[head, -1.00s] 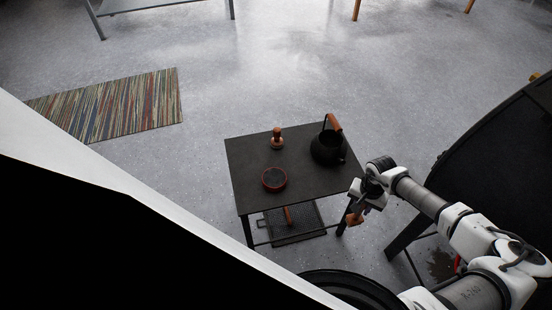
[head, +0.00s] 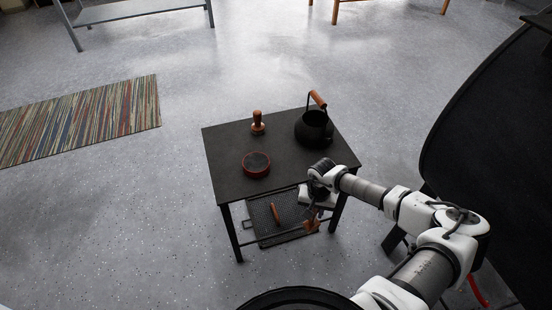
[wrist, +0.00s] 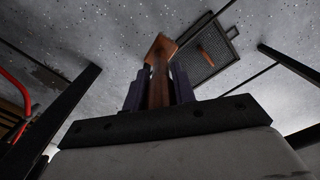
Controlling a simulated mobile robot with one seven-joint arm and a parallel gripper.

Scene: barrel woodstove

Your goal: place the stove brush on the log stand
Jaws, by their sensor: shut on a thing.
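My gripper (head: 314,212) is shut on a brown wooden thing (wrist: 158,62), which I take to be the stove brush; it also shows in the head view (head: 310,226). In the wrist view it stands upright between the two dark fingers, and its far end is broader. Its bristles cannot be made out. A low black table (head: 223,178), which may be the log stand, stands beside my wrist. My gripper is at its front right corner, in the picture below the top's edge. I cannot tell whether the brush touches anything.
A black kettle (head: 314,130), a wooden-knobbed item (head: 258,124) and a red-rimmed round dish (head: 256,164) stand on the top. A mesh tray (head: 262,222) with a wooden-handled piece lies low under the table. A large black stove-like body (head: 485,120) is at right.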

